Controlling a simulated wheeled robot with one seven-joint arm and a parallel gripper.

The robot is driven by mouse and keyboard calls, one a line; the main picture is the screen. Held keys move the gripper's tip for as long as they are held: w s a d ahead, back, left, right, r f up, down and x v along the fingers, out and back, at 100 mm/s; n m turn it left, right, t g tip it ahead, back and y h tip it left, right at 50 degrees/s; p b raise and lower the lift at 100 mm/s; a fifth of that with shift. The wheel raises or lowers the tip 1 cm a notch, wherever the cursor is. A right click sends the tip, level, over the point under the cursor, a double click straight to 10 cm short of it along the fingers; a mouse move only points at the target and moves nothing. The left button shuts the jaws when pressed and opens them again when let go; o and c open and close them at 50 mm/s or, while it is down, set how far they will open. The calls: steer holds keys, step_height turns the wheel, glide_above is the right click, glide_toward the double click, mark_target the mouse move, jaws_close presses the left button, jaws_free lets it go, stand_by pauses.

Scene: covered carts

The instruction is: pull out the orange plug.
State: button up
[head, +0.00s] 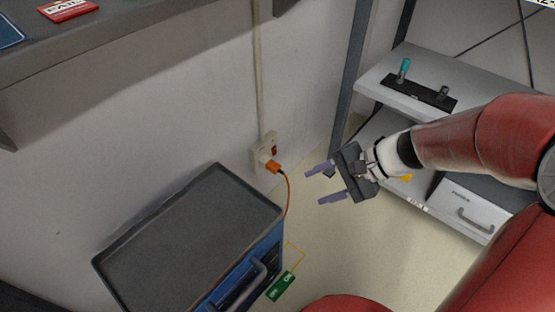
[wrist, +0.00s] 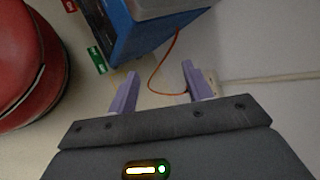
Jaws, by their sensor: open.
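The orange plug (head: 272,167) sits in a beige wall socket box (head: 264,147) with a red switch, low on the wall. Its orange cord (head: 289,195) hangs down behind the cart. My gripper (head: 314,186) is open and empty, to the right of the plug and apart from it, its two purple fingers pointing left toward the wall. In the wrist view the orange cord (wrist: 160,83) curves between the fingers. There the socket box shows only partly beside the right finger, and the plug is mostly hidden by that finger.
A blue cart (head: 265,245) with a dark tray top stands left of the socket, close to the cord. A green tag (head: 281,287) lies low beside it. A grey shelf rack (head: 415,83) stands at right, its upright near my gripper. A dark shelf (head: 130,45) overhangs at upper left.

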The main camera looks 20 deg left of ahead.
steer(key=w+a+f+m+t+y+b, duration=0.25)
steer(key=w+a+f+m+y, duration=0.55)
steer(key=f, duration=0.4)
steer(key=m+t+b, duration=0.2)
steer(key=m+t, duration=0.4)
steer(key=m, duration=0.3)
glide_toward(279, 170)
steer(key=a, duration=0.2)
steer(key=shift+w+a+h, duration=0.1)
steer(key=shift+w+h, duration=0.3)
steer(key=shift+w, duration=0.1)
steer(key=shift+b+x, duration=1)
steer(key=shift+x, duration=3.5)
steer(key=shift+s, duration=0.1)
jaws_close()
